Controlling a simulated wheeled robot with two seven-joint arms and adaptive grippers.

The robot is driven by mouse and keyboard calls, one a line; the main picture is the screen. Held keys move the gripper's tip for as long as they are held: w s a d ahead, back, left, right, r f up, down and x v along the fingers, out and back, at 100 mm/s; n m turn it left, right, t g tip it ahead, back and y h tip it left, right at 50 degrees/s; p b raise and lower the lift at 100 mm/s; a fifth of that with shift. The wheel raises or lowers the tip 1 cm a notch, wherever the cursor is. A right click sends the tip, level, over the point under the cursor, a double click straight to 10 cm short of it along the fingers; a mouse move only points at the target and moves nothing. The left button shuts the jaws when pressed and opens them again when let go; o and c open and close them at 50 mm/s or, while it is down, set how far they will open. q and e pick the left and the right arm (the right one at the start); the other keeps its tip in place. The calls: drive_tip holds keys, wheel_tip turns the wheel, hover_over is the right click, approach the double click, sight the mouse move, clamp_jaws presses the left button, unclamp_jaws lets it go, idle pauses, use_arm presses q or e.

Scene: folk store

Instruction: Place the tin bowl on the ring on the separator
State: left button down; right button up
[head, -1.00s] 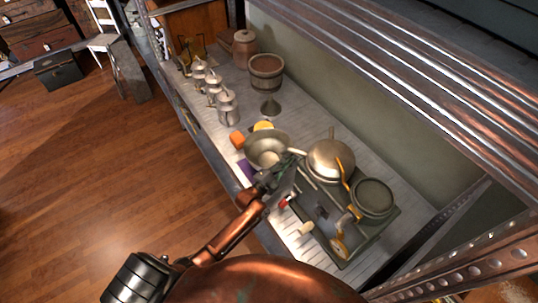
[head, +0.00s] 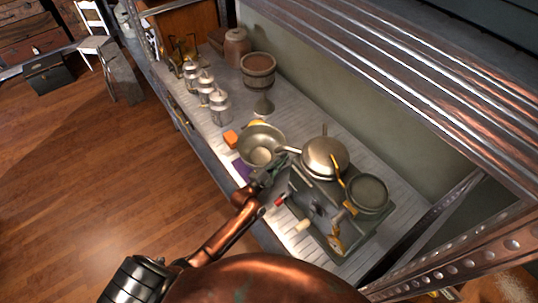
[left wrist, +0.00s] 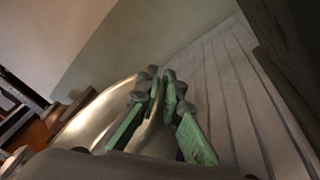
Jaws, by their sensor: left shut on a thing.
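The tin bowl (head: 272,133) is a wide, shiny, pale metal bowl near the front edge of the shelf. My left gripper (head: 268,176) is shut on its near right rim. The left wrist view shows the bowl (left wrist: 98,112) at left, its rim between the fingers of the gripper (left wrist: 160,100). I cannot tell whether the bowl's base touches the shelf. The separator (head: 318,207) appears to be the dark machine with brass parts right of the bowl. A round rim (head: 368,194) tops its right side; I cannot tell whether this is the ring. My right gripper is not in view.
Several metal cans (head: 220,108) line the front edge. A ribbed metal shelf (head: 420,85) overhangs.

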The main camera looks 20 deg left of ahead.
use_arm(q)
drive_tip(key=shift+r, duration=0.15)
wheel_tip(320, 180, up, 3)
drive_tip(key=shift+r+p, duration=0.1)
drive_tip(key=shift+p, duration=0.4)
drive_tip(key=s+a+r+p, duration=0.1)
drive_tip(key=s+a+r, duration=0.8)
drive_tip(key=s, duration=0.1)
drive_tip(key=shift+a+r+p, duration=0.3)
drive_tip(key=shift+a, duration=0.05)
drive_tip(key=shift+s+d, duration=0.1)
drive_tip(key=shift+s, duration=0.05)
